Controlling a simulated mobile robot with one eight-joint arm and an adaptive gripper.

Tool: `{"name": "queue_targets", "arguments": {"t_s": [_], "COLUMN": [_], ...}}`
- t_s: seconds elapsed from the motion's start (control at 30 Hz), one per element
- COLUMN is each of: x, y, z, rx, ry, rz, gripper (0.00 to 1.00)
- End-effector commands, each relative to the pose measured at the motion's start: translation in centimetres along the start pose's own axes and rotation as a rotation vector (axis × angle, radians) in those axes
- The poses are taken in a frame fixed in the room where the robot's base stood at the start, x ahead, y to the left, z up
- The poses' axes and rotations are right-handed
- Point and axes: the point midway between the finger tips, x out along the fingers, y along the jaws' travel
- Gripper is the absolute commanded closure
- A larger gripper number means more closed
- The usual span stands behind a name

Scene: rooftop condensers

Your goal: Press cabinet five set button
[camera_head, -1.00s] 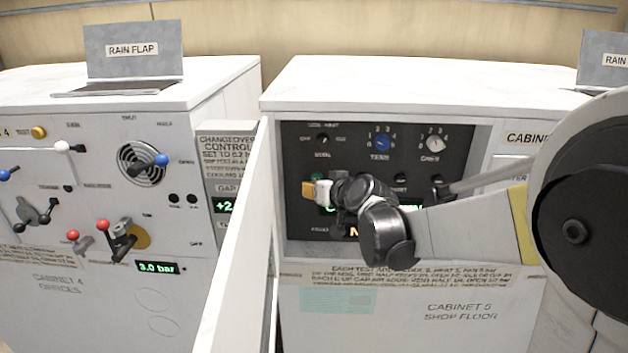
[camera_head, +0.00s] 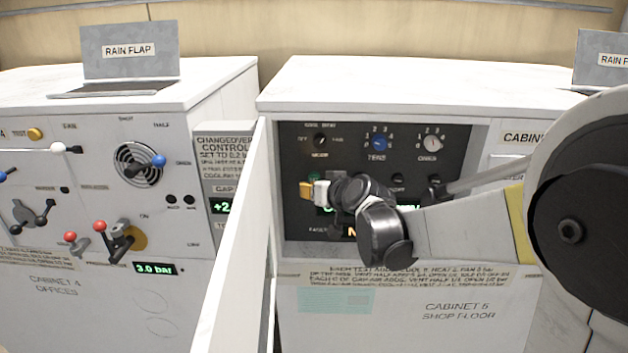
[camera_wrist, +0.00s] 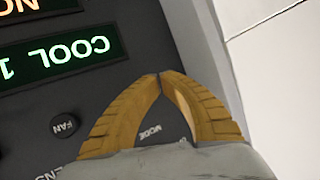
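Cabinet five's dark control panel (camera_head: 460,150) is recessed in the white cabinet (camera_head: 370,85) on the right. My gripper (camera_head: 303,188) is at the panel's left side, its yellow fingers shut tip to tip. In the wrist view my gripper (camera_wrist: 160,76) shows empty, over the dark panel beside its pale edge, with the MODE label between the fingers. A black FAN button (camera_wrist: 65,125) lies left of them. I cannot make out a label reading SET, and cannot tell whether the tips touch the panel. A green spot (camera_head: 314,177) shows just above the fingers in the head view.
A white open door (camera_head: 238,250) stands between cabinet five and cabinet four (camera_head: 60,290). The panel has a blue TENS knob (camera_head: 379,143) and a white ONES knob (camera_head: 432,143). A lit display (camera_wrist: 60,55) reads COOL 1. My arm covers the panel's lower right.

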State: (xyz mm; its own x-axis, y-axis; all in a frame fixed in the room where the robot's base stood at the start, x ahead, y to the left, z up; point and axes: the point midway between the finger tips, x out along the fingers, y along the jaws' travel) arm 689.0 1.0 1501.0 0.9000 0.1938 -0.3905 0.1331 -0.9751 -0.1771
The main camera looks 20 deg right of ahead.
Motion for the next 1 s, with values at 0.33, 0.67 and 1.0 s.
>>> {"name": "queue_targets", "arguments": {"t_s": [0.33,0.67,1.0], "x": [0.08,0.72,0.74], "y": [0.04,0.38,0.4], "z": [-0.02,-0.37,-0.39], "rx": [0.0,0.0,0.0], "ry": [0.0,0.0,0.0], "rz": [0.0,0.0,0.0], "gripper": [1.0,1.0,1.0]}}
